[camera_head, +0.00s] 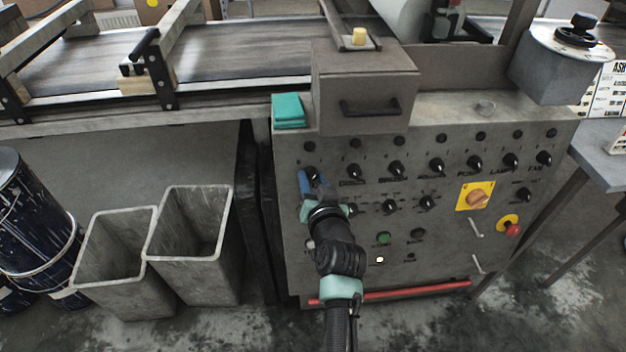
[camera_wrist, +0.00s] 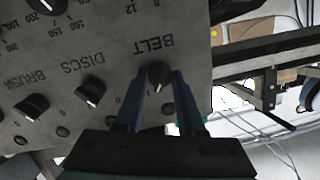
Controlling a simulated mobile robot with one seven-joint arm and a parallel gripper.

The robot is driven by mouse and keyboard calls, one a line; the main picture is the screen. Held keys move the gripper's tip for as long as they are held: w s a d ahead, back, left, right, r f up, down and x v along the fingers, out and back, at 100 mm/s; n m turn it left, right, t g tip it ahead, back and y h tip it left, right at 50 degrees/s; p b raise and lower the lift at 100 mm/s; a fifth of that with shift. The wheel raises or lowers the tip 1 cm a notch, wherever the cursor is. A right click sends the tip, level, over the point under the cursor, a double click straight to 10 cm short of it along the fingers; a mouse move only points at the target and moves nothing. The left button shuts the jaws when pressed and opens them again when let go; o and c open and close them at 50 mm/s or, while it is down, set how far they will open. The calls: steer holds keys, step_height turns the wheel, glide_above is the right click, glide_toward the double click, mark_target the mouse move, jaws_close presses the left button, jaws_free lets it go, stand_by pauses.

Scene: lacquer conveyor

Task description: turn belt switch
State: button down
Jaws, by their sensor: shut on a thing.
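The belt switch (camera_wrist: 158,74) is a black rotary knob under the upside-down label BELT in the wrist view. My gripper (camera_wrist: 161,76) has blue fingers, one on each side of this knob, and is shut on it. In the head view my gripper (camera_head: 316,176) reaches the upper left of the grey control panel (camera_head: 455,140), at the left end of the upper knob row. There the fingers partly cover the belt switch (camera_head: 311,172). How far the knob is turned is hard to tell.
The discs knob (camera_wrist: 90,91) and brush knob (camera_wrist: 32,106) sit beside it. A yellow-backed orange switch (camera_head: 477,197) and a red stop button (camera_head: 513,230) are at the panel's right. A red bar (camera_head: 390,292) crosses its bottom. Two grey bins (camera_head: 195,245) stand left. The conveyor (camera_head: 230,53) lies behind.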

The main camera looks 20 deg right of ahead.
steer(key=c, duration=0.5)
jaws_free()
steer(key=p+v, duration=0.2)
steer(key=v, duration=1.1)
